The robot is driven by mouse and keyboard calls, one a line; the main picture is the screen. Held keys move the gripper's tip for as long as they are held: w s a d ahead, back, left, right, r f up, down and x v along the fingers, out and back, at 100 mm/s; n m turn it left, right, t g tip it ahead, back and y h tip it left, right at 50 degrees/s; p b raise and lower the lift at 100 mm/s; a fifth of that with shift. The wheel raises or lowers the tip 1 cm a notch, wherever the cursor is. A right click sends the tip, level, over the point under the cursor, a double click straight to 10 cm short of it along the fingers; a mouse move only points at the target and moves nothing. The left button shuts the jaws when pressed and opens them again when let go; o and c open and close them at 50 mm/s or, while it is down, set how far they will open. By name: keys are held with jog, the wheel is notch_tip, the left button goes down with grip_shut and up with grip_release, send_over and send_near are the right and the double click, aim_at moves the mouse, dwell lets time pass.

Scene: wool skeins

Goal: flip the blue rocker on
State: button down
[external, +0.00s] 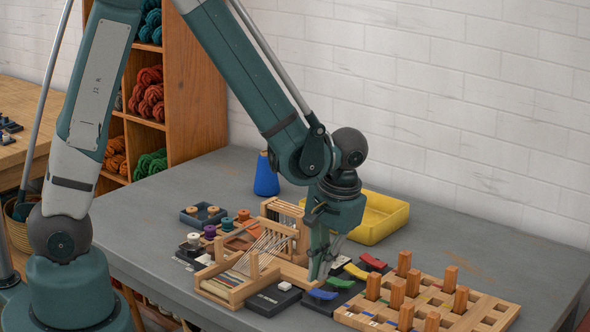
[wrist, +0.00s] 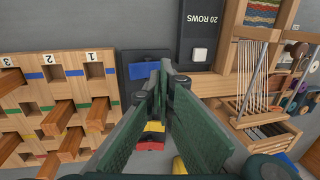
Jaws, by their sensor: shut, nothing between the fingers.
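The blue rocker (external: 323,294) is the nearest of a row of coloured rockers on a dark panel (wrist: 127,90). In the wrist view the blue rocker (wrist: 143,70) lies just left of my fingertips. My gripper (external: 317,278) is shut and empty, pointing down close above the blue rocker's left side. My gripper's fingers (wrist: 164,72) cover part of the panel in the wrist view. I cannot tell whether they touch the rocker. The yellow rocker (wrist: 154,127) and red rocker (wrist: 149,145) show beyond it.
A wooden peg rack (external: 430,300) with several upright pegs stands right of the panel. A small wooden loom (external: 238,286) and a dark box with a white button (external: 284,286) stand left. A yellow tray (external: 378,222) and a blue cone (external: 266,178) are behind.

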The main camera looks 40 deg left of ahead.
aim_at(320, 293)
notch_tip(320, 293, up, 11)
jog(key=p, duration=0.1)
jog(key=shift+p, duration=0.35)
jog(key=shift+a, duration=0.1)
dwell(0.7)
jog(key=s+a+r+t+h, duration=0.1)
jog(key=s+a+r+t, duration=0.2)
jog(key=a+r, duration=0.5)
jog(key=s+a+r+t+h, duration=0.1)
jog(key=s+a+r+t, duration=0.3)
jog(key=a, duration=1.2)
jog(key=shift+v, duration=2.6)
jog(key=shift+w+a+r, duration=0.1)
jog(key=shift+w, duration=0.1)
